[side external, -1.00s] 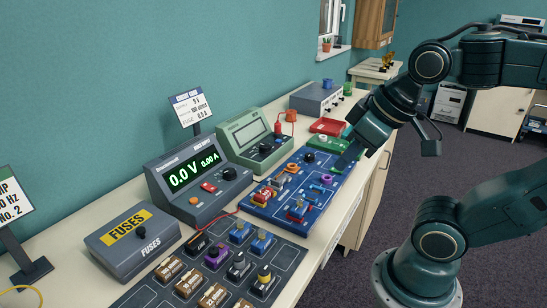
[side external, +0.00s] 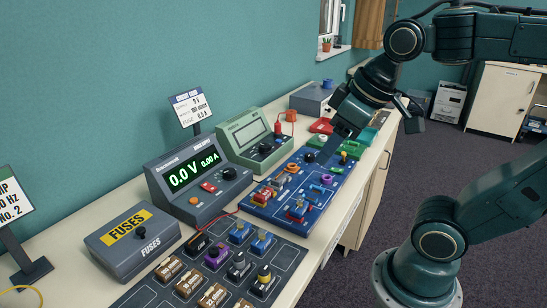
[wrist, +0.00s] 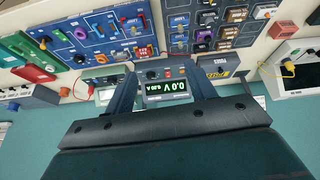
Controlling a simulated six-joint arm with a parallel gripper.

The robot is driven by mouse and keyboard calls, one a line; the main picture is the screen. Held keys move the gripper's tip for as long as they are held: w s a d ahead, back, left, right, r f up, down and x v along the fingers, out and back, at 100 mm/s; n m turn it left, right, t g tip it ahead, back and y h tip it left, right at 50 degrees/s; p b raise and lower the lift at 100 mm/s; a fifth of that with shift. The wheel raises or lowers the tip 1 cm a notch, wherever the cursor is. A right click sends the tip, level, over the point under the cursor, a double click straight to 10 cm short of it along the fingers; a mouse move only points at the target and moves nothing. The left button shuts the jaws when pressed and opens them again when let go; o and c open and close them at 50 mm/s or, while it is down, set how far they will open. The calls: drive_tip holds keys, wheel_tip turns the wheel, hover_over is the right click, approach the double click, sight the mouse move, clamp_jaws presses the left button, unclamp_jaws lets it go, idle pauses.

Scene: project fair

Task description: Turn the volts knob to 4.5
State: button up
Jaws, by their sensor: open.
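The dark grey power supply (side external: 167,199) stands on the bench, its green display (side external: 194,170) reading 0.0 V and 0.00 A. A black knob (side external: 229,174) sits on its front, right of a red switch (side external: 208,187); the knob's label and pointer are too small to read. My gripper (side external: 322,157) is open and empty, above the far right part of the blue circuit board, to the right of the supply and apart from it. In the wrist view, the supply (wrist: 168,99) appears upside down between my open fingers.
The blue board (side external: 262,212) carries several parts. A green meter (side external: 238,134) stands behind it, beside the supply. A fuse box (side external: 118,257) and a dark component tray (side external: 218,280) are nearer. Red (side external: 320,126) and green trays lie beyond my gripper.

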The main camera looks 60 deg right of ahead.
drive_tip(key=w+d+r+n+g, duration=0.1)
drive_tip(key=w+r+n, duration=0.15)
drive_tip(key=w, duration=0.65)
drive_tip(key=n+g, duration=0.4)
drive_tip(key=n, duration=0.2)
hover_over(229, 170)
wheel_tip(229, 170, down, 8)
drive_tip(key=f, duration=0.1)
drive_tip(key=shift+r, duration=0.25)
drive_tip(key=shift+f, duration=0.15)
wheel_tip(229, 170, down, 14)
drive_tip(key=shift+r, duration=0.25)
drive_tip(key=shift+s, duration=0.1)
drive_tip(key=c, duration=1)
